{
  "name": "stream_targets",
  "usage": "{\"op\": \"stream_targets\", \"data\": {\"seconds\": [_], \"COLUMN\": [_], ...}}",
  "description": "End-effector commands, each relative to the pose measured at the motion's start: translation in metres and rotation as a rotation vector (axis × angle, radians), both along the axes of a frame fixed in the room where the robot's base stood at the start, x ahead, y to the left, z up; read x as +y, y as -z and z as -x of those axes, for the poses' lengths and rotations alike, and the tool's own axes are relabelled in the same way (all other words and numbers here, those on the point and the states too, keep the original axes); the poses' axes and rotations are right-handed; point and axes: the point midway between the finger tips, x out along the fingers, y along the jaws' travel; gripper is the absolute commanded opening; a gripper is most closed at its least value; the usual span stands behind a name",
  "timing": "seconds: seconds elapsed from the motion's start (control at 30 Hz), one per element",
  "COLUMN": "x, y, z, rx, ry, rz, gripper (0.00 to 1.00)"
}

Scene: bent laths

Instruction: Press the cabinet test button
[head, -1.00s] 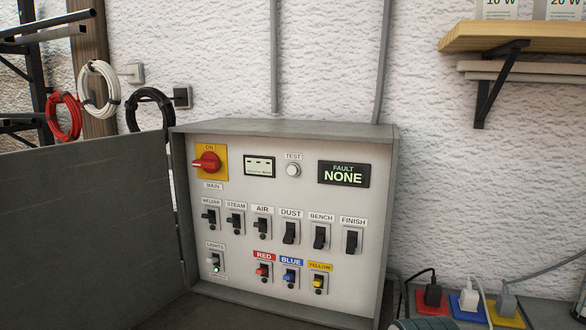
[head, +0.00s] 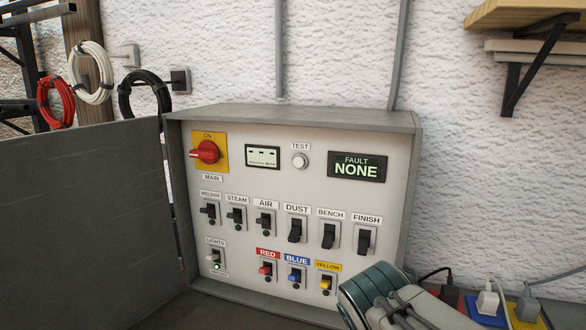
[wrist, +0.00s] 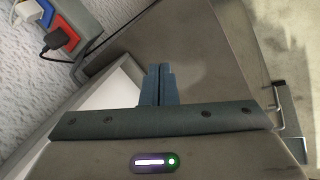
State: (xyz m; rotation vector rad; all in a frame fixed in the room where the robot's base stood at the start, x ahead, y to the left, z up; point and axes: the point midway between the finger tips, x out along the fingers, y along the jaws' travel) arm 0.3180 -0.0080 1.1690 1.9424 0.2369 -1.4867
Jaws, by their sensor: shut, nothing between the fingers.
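The grey cabinet (head: 410,190) stands open against the wall, its panel facing me. The test button (head: 300,161) is a round pale button under a TEST label, between a small meter screen (head: 262,156) and the fault display (head: 357,167), which reads NONE. My gripper (wrist: 159,84) is shut and empty in the wrist view, its two fingers together. In the head view only part of my arm shows at the lower right, below and right of the button and apart from it. The fingertips are not visible there. The button is not seen in the wrist view.
A red main switch (head: 205,152) and several toggle switches fill the panel. The open door (head: 85,205) spans the left. Plugs on coloured sockets (head: 487,302) sit at the lower right. A wooden shelf (head: 525,14) hangs at the upper right. Cable coils (head: 92,73) hang at the upper left.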

Motion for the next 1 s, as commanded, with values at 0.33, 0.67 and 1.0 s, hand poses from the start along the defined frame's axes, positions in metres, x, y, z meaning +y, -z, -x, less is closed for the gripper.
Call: {"op": "stream_targets", "data": {"seconds": [0.33,0.67,1.0], "x": [0.054,0.156,0.178], "y": [-0.109,-0.216,-0.237], "z": [-0.09,-0.12,-0.119], "rx": [0.081,0.123,0.137], "ry": [-0.903,-1.215,-1.228], "rz": [0.96,1.717,1.864], "gripper": [0.0,0.0,0.0]}}
